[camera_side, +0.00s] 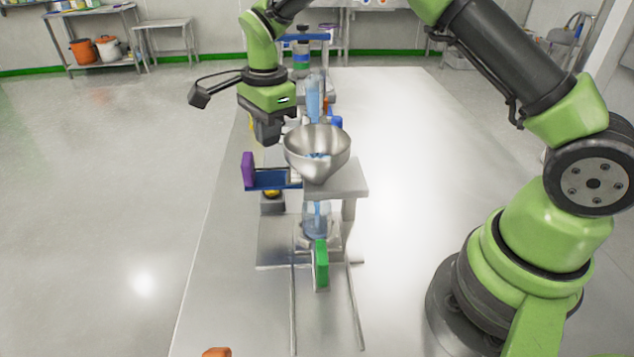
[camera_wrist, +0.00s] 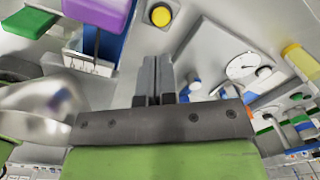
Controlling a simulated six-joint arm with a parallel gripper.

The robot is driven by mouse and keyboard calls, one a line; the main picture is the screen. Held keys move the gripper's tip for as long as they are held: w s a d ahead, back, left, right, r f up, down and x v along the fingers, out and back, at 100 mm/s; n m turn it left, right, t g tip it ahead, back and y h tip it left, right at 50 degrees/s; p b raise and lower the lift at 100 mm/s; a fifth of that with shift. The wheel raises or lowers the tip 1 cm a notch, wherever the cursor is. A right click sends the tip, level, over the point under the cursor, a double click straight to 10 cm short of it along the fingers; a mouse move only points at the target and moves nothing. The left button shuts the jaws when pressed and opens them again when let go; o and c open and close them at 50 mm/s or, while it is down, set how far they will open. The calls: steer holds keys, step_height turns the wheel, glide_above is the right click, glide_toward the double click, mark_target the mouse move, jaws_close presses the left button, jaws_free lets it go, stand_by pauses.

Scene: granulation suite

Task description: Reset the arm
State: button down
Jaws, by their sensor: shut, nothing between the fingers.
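My gripper (camera_side: 268,138) hangs at the left of a steel funnel bowl (camera_side: 303,139) on a stand, clear of the worktop. In the wrist view my gripper (camera_wrist: 158,72) shows its two fingers together with nothing between them. The bowl has some blue material inside; it also shows blurred at the left of the wrist view (camera_wrist: 30,98). A purple block (camera_side: 248,168) sits at the end of a blue slide (camera_side: 268,180) below my gripper. A yellow button (camera_side: 271,193) is under the slide and shows in the wrist view (camera_wrist: 160,15).
The stand's shelf (camera_side: 345,178) carries the bowl. A clear vessel (camera_side: 316,217) stands below it, behind a green handle (camera_side: 321,265). A round dial (camera_wrist: 242,66) shows in the wrist view. The long worktop (camera_side: 400,150) is bare at the right.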

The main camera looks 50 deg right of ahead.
steer(key=s+r+n+t+y, duration=0.1)
steer(key=s+r+n+t, duration=0.1)
steer(key=s+r+n, duration=0.45)
steer(key=s+r+n+t, duration=0.1)
steer(key=s+r, duration=0.3)
steer(key=r, duration=0.5)
steer(key=s+r+n+t, duration=0.1)
steer(key=s+n+t, duration=0.2)
steer(key=s+n, duration=0.5)
steer(key=s, duration=0.7)
steer(key=shift+s+d+r+t+y, duration=0.15)
steer(key=shift+s+d+t+y, duration=0.15)
steer(key=shift+d+y, duration=0.1)
